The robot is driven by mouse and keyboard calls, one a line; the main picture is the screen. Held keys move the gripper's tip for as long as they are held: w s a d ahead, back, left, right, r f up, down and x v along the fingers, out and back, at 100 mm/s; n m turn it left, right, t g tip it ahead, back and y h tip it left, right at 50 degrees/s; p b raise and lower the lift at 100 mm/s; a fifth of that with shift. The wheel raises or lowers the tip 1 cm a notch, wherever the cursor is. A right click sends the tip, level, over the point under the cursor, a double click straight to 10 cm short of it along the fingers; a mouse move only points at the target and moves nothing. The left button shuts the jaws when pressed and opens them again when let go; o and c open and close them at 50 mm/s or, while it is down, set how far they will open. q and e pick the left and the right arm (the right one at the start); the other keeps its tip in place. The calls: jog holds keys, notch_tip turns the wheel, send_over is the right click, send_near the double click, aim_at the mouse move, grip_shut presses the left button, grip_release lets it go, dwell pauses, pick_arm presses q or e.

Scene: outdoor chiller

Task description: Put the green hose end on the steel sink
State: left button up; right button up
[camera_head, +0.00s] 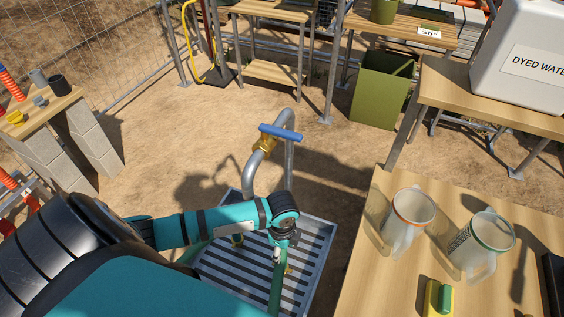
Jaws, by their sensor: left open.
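A steel sink (322,238) with a slatted grey top stands low on the ground at the lower middle. My left gripper (279,255) hangs over it, pointing down. The gripper is open. A green hose (275,292) shows right below the gripper's fingers and runs down to the bottom edge of the picture. Small brass-coloured bits show near the fingers and left of them, but I cannot tell which is the hose end. My arm hides part of the sink and of the hose. My right gripper is not in view.
A bent steel standpipe with a brass tap and blue handle (281,132) rises behind the sink. A wooden table (371,252) at right carries two clear jugs (407,218) and a yellow-green sponge (438,298). A green bin (381,90) stands behind. Bare ground lies left of the standpipe.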

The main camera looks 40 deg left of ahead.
pick_arm(q)
jog(key=shift+r, duration=2.3)
